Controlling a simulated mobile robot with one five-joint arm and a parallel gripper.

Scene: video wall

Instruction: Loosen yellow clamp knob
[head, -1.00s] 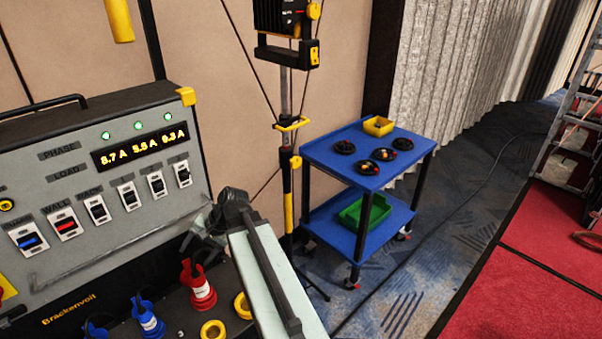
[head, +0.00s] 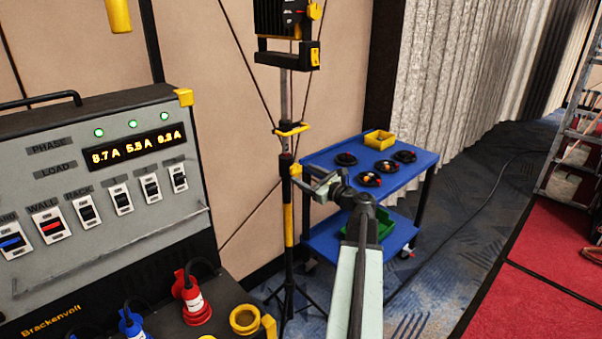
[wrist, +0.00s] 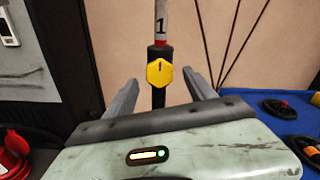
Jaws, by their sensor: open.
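The yellow clamp knob (wrist: 160,73) is lobed, with a dark line on its face, and sits on the black collar of the stand pole (wrist: 161,30) in the wrist view. In the head view the knob (head: 296,170) is small, at the side of the pole (head: 285,100). My gripper (wrist: 159,80) is open and empty in the wrist view. Its fingers flank the knob left and right in the picture; I cannot tell how far off the knob is, and no contact shows. In the head view my gripper (head: 308,182) is close to the pole, just below the knob.
A lamp (head: 287,25) tops the stand, with a yellow-handled clamp (head: 291,129) below it. A blue cart (head: 335,150) with black dishes and a yellow bin (head: 379,139) stands right behind my arm. A grey power box (head: 90,200) with plugs fills the left.

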